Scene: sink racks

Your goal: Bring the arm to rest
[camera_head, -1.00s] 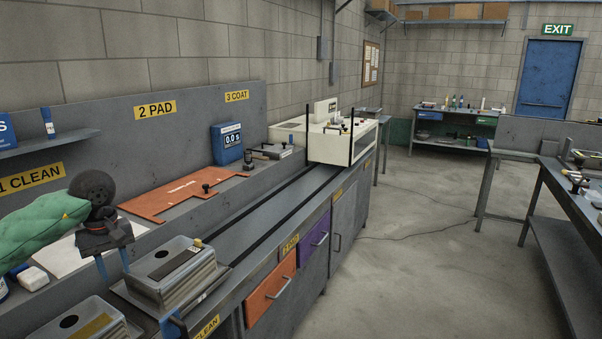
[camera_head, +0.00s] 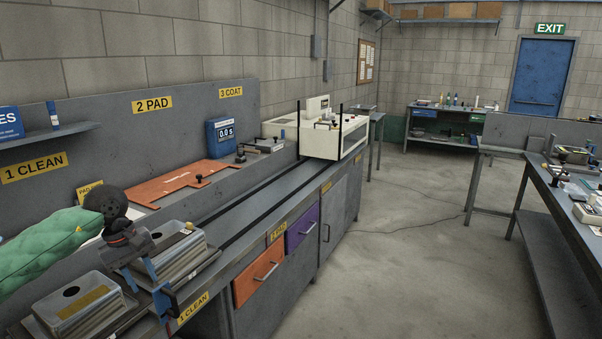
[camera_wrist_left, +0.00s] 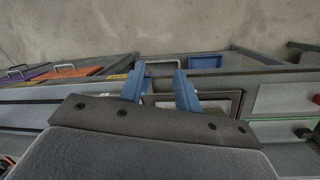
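My left arm, in a green padded sleeve (camera_head: 45,245), comes in from the left over the bench in the head view. Its gripper (camera_head: 158,288) hangs fingers down near the bench's front edge, beside a metal box with a dark round hole (camera_head: 85,300) and partly in front of a second such box (camera_head: 180,255). In the left wrist view the two blue fingers (camera_wrist_left: 159,72) stand apart with nothing held between them. A framed tray edge shows beyond and below them. My right gripper is in neither view.
The grey bench (camera_head: 240,215) runs away along the wall, with an orange pad (camera_head: 175,183), a blue timer box (camera_head: 222,138) and a cream machine (camera_head: 335,138). Orange (camera_head: 258,275) and purple (camera_head: 302,230) drawers face the aisle.

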